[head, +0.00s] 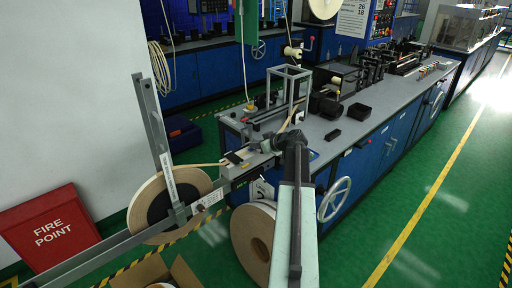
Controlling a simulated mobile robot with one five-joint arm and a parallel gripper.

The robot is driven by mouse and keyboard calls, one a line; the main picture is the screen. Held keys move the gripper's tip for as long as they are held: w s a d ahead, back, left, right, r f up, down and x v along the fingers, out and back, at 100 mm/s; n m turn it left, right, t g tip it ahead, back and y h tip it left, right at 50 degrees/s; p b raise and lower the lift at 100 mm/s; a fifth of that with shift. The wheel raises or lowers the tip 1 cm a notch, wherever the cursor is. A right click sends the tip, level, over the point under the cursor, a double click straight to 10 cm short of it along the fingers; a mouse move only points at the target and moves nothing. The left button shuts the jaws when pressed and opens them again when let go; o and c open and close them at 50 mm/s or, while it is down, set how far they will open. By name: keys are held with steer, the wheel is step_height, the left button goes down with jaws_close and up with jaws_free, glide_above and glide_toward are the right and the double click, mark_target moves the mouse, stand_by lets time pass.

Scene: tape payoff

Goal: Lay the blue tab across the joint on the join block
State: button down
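My arm reaches up from the bottom of the head view, and my gripper (268,146) is a small dark shape at its end. It is over the near end of the grey bench, just right of a small block with dark and pale parts (238,157) that looks like the join block. A tan tape strip (205,165) runs to this block from the left. The joint is too small to make out. A small blue patch (313,155) shows just right of my arm; I cannot tell whether it is the blue tab. The fingers and anything between them are not clear.
A large tape reel (205,184) hangs on a grey frame at left; another reel (240,245) stands below the bench end. A metal frame (290,88), black bin (358,111) and dark block (333,134) are on the bench (340,122). Green floor at right is clear.

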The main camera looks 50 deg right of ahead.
steer(key=c, duration=1.7)
jaws_free()
steer(key=shift+f, duration=0.15)
steer(key=shift+r, duration=0.2)
steer(key=p+v, duration=0.6)
steer(key=v, duration=0.6)
steer(key=shift+s, duration=0.1)
